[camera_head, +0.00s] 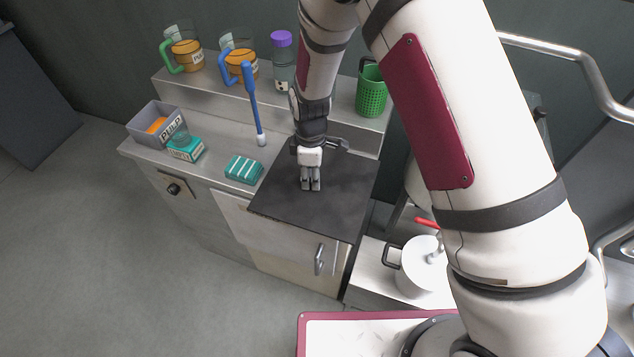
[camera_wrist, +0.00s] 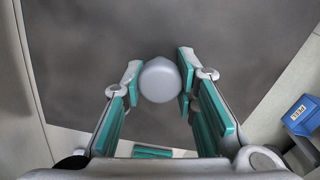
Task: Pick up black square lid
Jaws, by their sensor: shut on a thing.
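The black square lid (camera_head: 345,205) lies flat over the right part of the steel counter, its front edge reaching the counter's front. It also fills most of the wrist view (camera_wrist: 235,45) as a dark grey surface. A pale round knob (camera_wrist: 160,80) stands out from the lid. My gripper (camera_head: 311,185) points down over the lid's middle. In the wrist view my gripper (camera_wrist: 158,82) has one finger on each side of the knob and is shut on it. I cannot tell whether the lid is resting or slightly raised.
A green-striped box (camera_head: 243,169) lies just left of the lid. A grey pulp bin (camera_head: 147,113), a blue brush (camera_head: 252,100), jugs (camera_head: 185,52) and a green basket (camera_head: 371,91) stand around the counter. A white pot (camera_head: 420,267) stands lower right.

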